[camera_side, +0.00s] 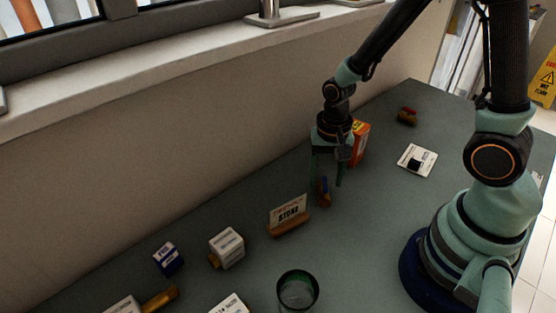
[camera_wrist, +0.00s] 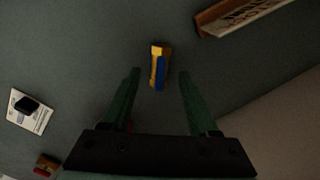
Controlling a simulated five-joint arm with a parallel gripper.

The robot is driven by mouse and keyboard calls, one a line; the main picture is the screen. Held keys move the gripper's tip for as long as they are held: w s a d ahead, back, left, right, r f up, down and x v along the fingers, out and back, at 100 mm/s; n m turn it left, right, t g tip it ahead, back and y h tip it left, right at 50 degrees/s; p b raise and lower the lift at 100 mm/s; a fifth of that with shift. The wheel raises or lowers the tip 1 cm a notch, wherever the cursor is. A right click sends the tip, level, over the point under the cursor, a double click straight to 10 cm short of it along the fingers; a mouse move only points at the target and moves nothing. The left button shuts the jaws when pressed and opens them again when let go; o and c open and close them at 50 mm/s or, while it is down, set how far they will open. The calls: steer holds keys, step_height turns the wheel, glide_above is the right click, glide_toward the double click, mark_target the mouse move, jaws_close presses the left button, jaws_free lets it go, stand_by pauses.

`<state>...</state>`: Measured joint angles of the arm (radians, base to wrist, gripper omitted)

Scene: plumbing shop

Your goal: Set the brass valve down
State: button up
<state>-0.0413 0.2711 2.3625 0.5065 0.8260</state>
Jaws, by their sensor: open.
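The brass valve (camera_side: 324,197), with a blue handle, is low at my gripper's fingertips in the side view and appears to rest on the grey-green bench. In the wrist view the valve (camera_wrist: 156,68) lies between and slightly beyond the fingertips, with visible gaps on both sides. My gripper (camera_side: 327,181) points down and is open around the valve's near end. Its two green fingers also show in the wrist view (camera_wrist: 160,74). The valve's underside is hidden.
A sign in a wooden holder (camera_side: 289,218) stands in front-left. An orange box (camera_side: 361,138) is close behind my gripper. A white card with a black item (camera_side: 417,161) and a red-topped brass piece (camera_side: 407,116) lie right. Boxes (camera_side: 227,247) and a glass (camera_side: 297,292) stand nearer.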

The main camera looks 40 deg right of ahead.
step_height(320, 180, up, 9)
step_height(320, 180, up, 12)
steer(key=n+t, duration=0.6)
steer(key=n, duration=0.3)
glide_above(325, 182)
steer(key=s+d, duration=0.1)
steer(key=s, duration=0.1)
steer(key=shift+w+d, duration=0.1)
steer(key=shift+w, duration=0.1)
